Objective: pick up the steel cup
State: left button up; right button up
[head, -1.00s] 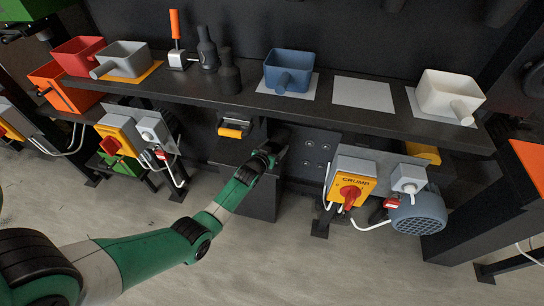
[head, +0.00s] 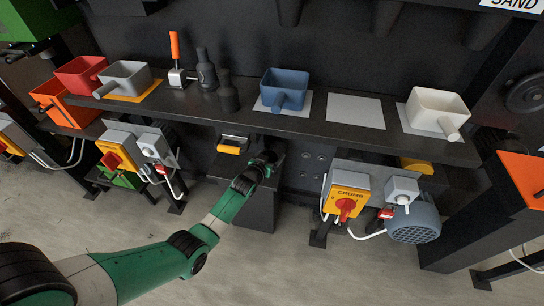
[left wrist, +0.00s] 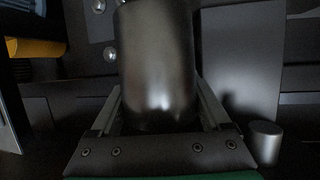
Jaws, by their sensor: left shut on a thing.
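The steel cup (left wrist: 157,60) is a dark, shiny metal cylinder filling the middle of the left wrist view. It stands between the two fingers of my left gripper (left wrist: 160,105), which is shut on it. Its top runs out of the picture. In the head view my left gripper (head: 272,155) is just under the front edge of the shelf, at the dark box-like stand. There I cannot make out the cup. My right gripper is in no view.
The shelf (head: 355,140) above the gripper holds a blue scoop (head: 284,90), a white scoop (head: 437,112), a grey scoop (head: 124,78) and dark bottles (head: 228,95). A yellow-handled part (head: 230,147) is left of the gripper.

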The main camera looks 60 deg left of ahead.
pick_arm(q)
notch_tip(320, 180, up, 4)
jog(key=shift+r+p, duration=0.2)
jog(key=shift+p, duration=0.9)
jog(key=s+d+p, duration=0.3)
jog(key=s+d, duration=0.9)
jog(key=d, duration=0.3)
jog(key=shift+s+f, duration=0.35)
jog(key=shift+f, duration=0.1)
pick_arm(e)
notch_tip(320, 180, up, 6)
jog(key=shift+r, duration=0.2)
